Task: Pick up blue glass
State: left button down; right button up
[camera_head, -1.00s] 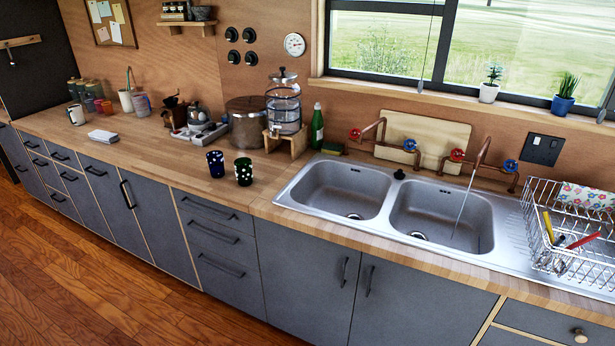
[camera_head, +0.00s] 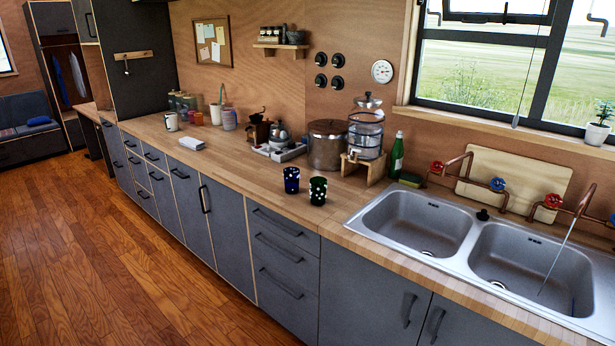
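The blue glass (camera_head: 291,180) stands upright on the wooden counter, near its front edge and left of the sink. It is dark blue with light spots. A similar dark green glass (camera_head: 317,190) stands close to its right, nearer the sink. Both glasses are in full view. Neither of my grippers shows in the head view.
The wooden counter (camera_head: 232,167) is clear left of the glasses. A large metal pot (camera_head: 327,146), a glass dispenser (camera_head: 366,136) on a wooden stand and a green bottle (camera_head: 397,155) stand behind them. The double sink (camera_head: 415,221) lies to the right. Wooden floor (camera_head: 110,250) is open at left.

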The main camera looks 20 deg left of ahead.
aim_at(291, 175)
jog(key=i+j, duration=0.3)
jog(key=i+j+z, duration=0.1)
jog(key=i+j, duration=0.15)
jog(key=j, duration=0.25)
jog(key=i+j, duration=0.3)
jog(key=j, duration=0.15)
jog(key=i+j+z, duration=0.1)
jog(key=i+j, duration=0.15)
jog(key=j, duration=0.15)
